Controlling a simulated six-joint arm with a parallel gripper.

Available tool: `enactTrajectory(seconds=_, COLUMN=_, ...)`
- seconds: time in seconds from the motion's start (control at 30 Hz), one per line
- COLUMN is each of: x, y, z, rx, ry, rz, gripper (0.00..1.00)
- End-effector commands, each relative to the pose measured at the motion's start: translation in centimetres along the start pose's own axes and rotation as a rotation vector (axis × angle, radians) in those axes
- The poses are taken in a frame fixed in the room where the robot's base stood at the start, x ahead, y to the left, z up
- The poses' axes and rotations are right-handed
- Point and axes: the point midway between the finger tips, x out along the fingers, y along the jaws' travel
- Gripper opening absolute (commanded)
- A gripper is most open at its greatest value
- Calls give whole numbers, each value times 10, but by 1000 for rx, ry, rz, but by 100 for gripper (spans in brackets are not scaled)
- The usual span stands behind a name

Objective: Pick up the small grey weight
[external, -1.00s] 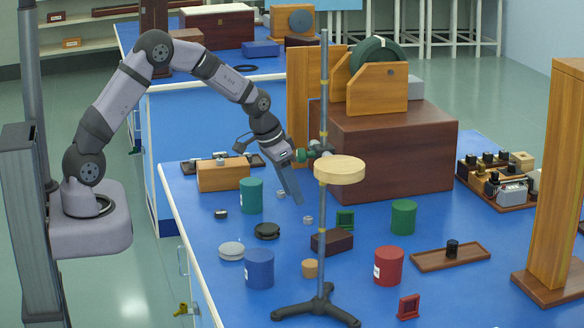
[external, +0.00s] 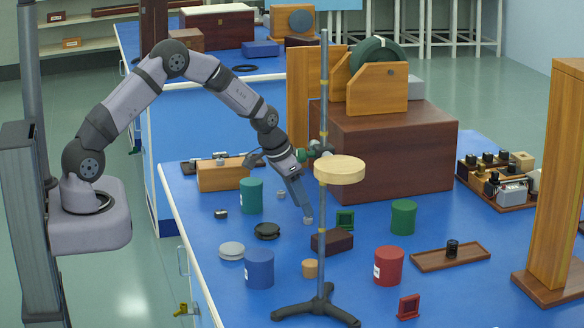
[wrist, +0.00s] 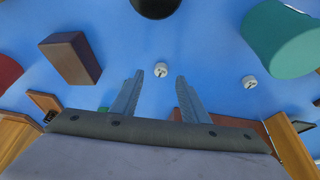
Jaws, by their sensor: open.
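A small grey weight (wrist: 161,70) lies on the blue bench top and shows between and just beyond my fingertips in the wrist view. In the external view it is mostly hidden at my gripper's tip. A second small grey weight (wrist: 249,82) lies to the right in the wrist view, near a teal can; it also shows in the external view (external: 281,195). My gripper (external: 307,214) points down, low over the bench, with its two fingers apart and nothing between them in the wrist view (wrist: 159,76). Whether the fingers touch the bench cannot be told.
A teal can (external: 251,196), black disc (external: 267,231), larger pale disc (external: 232,251), blue can (external: 260,268) and dark brown block (external: 332,242) surround the spot. A metal stand (external: 322,260) with a pale round plate (external: 340,169) rises close to my arm. A green frame (external: 345,220) stands to the right.

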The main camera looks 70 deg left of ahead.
Motion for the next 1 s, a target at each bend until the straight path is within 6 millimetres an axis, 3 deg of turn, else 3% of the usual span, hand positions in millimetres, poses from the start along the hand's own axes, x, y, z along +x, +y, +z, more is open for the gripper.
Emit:
enactTrajectory(seconds=0.3, x=30, y=-2, z=1, rx=0, ry=-1, rz=0, gripper=41)
enactTrajectory(seconds=0.63, x=35, y=-1, z=1, rx=0, ry=1, rz=0, gripper=41)
enactTrajectory(seconds=0.67, x=35, y=-1, z=1, rx=0, ry=1, rz=0, gripper=39)
enactTrajectory(seconds=0.83, x=35, y=-1, z=1, rx=1, ry=0, rz=0, gripper=0)
enactTrajectory(seconds=1.0, x=34, y=-2, z=1, rx=1, ry=1, rz=0, gripper=0)
